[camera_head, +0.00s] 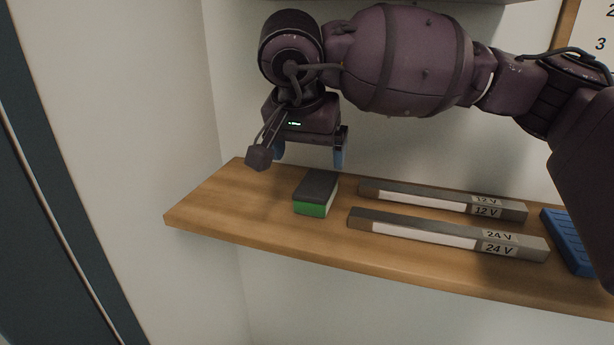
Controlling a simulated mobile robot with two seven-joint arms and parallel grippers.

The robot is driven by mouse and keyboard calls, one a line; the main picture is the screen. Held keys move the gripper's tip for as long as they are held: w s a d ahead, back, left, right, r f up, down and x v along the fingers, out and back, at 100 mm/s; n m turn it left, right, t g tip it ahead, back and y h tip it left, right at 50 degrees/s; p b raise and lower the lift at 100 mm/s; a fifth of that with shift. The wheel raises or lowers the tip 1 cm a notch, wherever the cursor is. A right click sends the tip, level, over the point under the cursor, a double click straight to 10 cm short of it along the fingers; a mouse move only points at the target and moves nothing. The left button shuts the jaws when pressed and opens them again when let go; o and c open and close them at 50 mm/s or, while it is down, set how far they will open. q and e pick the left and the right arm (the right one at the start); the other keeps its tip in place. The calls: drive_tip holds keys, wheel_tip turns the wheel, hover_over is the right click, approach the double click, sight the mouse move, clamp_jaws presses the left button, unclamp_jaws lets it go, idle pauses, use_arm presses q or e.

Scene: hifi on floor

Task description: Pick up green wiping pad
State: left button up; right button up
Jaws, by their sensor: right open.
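The green wiping pad (314,196) lies on the wooden shelf (235,211), left of the two long bars. Its top is dark grey and its front side is bright green with a white end. My right gripper (308,157) is above and slightly behind the pad in the picture. Its blue-tipped fingers are spread apart and hold nothing. The fingers look apart from the pad, though the exact height gap is hard to tell. My left gripper does not show.
A bar marked 12 V (440,201) and a bar marked 24 V (445,236) lie right of the pad. A blue object (569,241) lies at the right. A white wall (225,100) stands behind. The shelf is bare left of the pad.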

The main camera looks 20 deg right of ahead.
sight(316, 184)
drive_tip(key=shift+w+f, duration=0.15)
drive_tip(key=shift+w, duration=0.15)
drive_tip(key=x, duration=0.5)
drive_tip(key=shift+d, duration=0.15)
drive_tip(key=x, duration=0.4)
drive_tip(key=shift+w+d+f, duration=0.25)
drive_tip(key=shift+d, duration=0.15)
drive_tip(key=shift+w+f, duration=0.1)
drive_tip(key=shift+f, duration=0.1)
drive_tip(key=shift+f, duration=0.1)
drive_tip(key=c, duration=1.1)
drive_tip(key=shift+o, duration=0.2)
drive_tip(key=shift+r, duration=5.15)
